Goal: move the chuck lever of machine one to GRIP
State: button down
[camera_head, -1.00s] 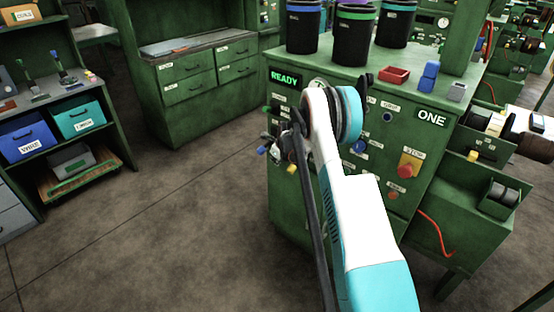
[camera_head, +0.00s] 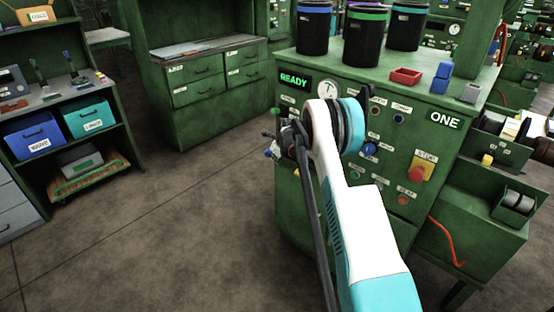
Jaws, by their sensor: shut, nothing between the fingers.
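Machine one is a green cabinet (camera_head: 400,205) at the right of centre, with the white word ONE (camera_head: 445,121) and a lit READY sign (camera_head: 293,80) on its front. A few small levers or knobs show at its left side, including a green knob (camera_head: 276,112) and a blue one (camera_head: 268,153). I cannot tell which is the chuck lever, and no GRIP label is legible. My white and turquoise arm covers part of the panel.
Dark bins (camera_head: 363,38), a red tray (camera_head: 405,76) and blue blocks (camera_head: 441,77) stand on the machine's top. A red stop button (camera_head: 418,173) sits right of my arm. A shelf with blue (camera_head: 33,138) and turquoise boxes stands left. The floor (camera_head: 150,240) between is clear.

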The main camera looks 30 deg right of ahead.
jog(key=shift+a+r+g+y+p, duration=0.1)
jog(key=shift+r+g+y+p, duration=0.25)
jog(key=shift+r+y, duration=0.35)
jog(key=shift+m+y, duration=0.3)
jog(key=shift+y, duration=0.4)
jog(key=shift+w+d+r+p, duration=0.1)
jog(key=shift+d+r+p, duration=0.1)
jog(key=shift+r+p, duration=1)
jog(key=shift+d+r+p, duration=0.2)
jog(key=shift+r+p, duration=0.4)
jog(key=shift+r, duration=1.15)
jog(key=shift+r, duration=0.15)
jog(key=shift+r+p, duration=0.35)
jog(key=shift+r, duration=0.45)
